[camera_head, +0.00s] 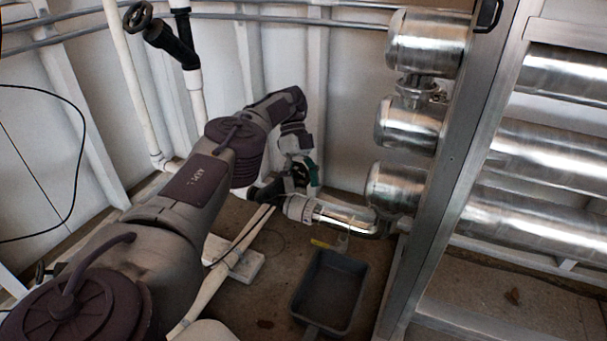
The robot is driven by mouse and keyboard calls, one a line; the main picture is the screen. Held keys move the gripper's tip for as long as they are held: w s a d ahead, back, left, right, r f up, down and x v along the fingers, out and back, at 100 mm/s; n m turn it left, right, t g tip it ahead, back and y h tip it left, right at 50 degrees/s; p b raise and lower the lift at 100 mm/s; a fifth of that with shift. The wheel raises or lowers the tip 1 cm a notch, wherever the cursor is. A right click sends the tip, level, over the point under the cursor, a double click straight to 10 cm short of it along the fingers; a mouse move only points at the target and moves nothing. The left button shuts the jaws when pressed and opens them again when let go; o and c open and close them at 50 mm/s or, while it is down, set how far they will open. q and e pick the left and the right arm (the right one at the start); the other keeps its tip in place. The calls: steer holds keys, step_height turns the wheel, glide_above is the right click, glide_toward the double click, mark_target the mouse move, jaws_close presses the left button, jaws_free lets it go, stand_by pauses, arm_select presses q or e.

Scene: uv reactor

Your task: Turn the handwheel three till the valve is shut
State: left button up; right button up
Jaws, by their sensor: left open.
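My left arm reaches in from the lower left and bends down at its wrist. My left gripper (296,179) is open at the pipe fitting in the middle of the view, low by the back wall. Dark parts around the fingers may belong to a handwheel there, but the arm and gripper hide most of it. I cannot tell whether the fingers touch it. Another dark handwheel (137,16) shows on a black valve at the upper left, away from my gripper. I see no number on either. My right gripper is not in view.
A shiny metal pipe (345,215) runs right from the fitting. A dark tray (328,292) lies on the floor below it. Large steel cylinders (427,42) and a metal frame post (450,180) close off the right. A white pipe (130,80) stands at the left.

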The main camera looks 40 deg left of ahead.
arm_select(q)
step_height(320, 180, up, 10)
steer(key=shift+w+f, duration=0.1)
stand_by(0.4)
steer(key=shift+o, duration=0.3)
